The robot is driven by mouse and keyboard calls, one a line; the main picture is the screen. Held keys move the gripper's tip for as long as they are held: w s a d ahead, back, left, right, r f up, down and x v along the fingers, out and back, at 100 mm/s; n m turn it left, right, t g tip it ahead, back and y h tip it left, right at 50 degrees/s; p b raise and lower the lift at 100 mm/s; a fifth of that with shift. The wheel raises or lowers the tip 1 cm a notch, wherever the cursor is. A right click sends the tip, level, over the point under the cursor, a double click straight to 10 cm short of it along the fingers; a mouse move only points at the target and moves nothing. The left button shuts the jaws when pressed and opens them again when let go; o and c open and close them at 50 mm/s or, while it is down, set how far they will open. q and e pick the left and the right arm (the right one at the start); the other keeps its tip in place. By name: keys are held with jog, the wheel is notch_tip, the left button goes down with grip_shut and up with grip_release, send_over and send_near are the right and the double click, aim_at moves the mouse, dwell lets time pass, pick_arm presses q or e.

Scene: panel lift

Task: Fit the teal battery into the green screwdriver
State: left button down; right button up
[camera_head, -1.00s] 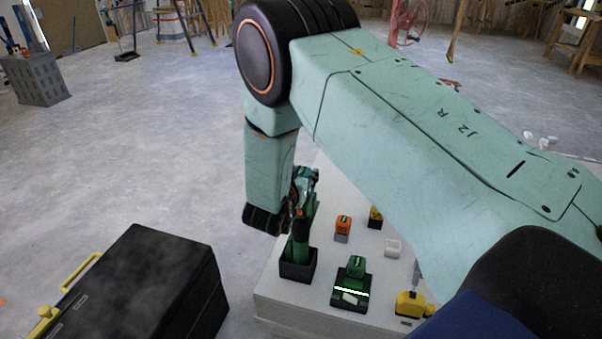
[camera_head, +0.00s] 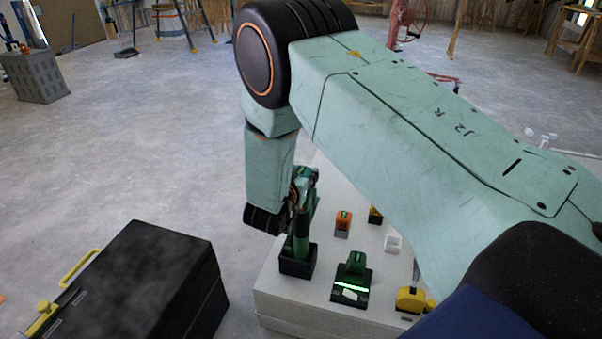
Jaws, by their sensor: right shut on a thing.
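The green screwdriver (camera_head: 301,243) stands upright in a small black holder (camera_head: 297,267) near the left front of the white table. My right gripper (camera_head: 302,196) is at the screwdriver's upper part and shut on it; my own arm partly hides the fingers. A green-teal battery (camera_head: 356,262) sits on a black charger (camera_head: 349,292) with a lit green strip, to the right of the holder. I take this for the teal battery. My left gripper is not in view.
An orange battery (camera_head: 343,223), a white block (camera_head: 393,243) and a yellow item (camera_head: 411,299) stand on the white table (camera_head: 275,310). A black case (camera_head: 140,280) with a yellow handle is at the lower left. My right arm covers the table's right side.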

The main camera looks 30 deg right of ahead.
jog(key=shift+f+b, duration=0.35)
jog(key=shift+f, duration=0.35)
dwell(0.5)
dwell(0.3)
jog(key=o, duration=1.3)
jog(key=shift+o, duration=0.2)
jog(key=shift+f, duration=0.1)
jog(key=v, duration=0.7)
jog(key=shift+s, duration=0.2)
jog(key=shift+a, duration=0.2)
